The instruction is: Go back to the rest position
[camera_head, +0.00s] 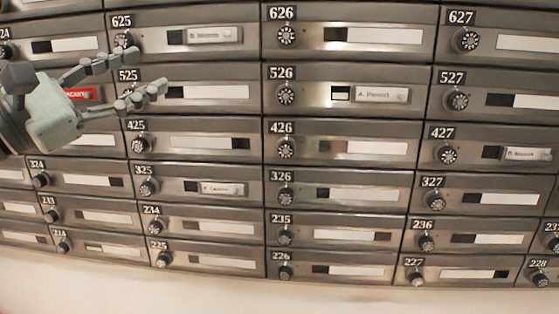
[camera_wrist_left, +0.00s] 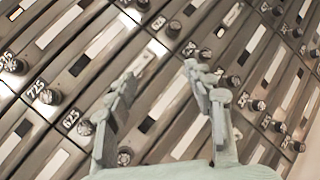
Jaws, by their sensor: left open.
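My left gripper (camera_head: 133,80) is open and empty at the upper left of the head view, in front of the mailboxes around 525. Its two fingers also show spread apart in the left wrist view (camera_wrist_left: 163,82), with mailbox fronts behind them. I cannot tell whether the fingertips touch the mailbox wall. The gripper hides part of the box with the red label (camera_head: 85,94). My right gripper is in neither view.
A wall of metal mailboxes (camera_head: 335,60) with round dials fills the head view. Name tags sit on several doors, such as box 526 (camera_head: 377,95). Below the boxes is a plain pale surface (camera_head: 330,300). The area before the middle and right boxes is clear.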

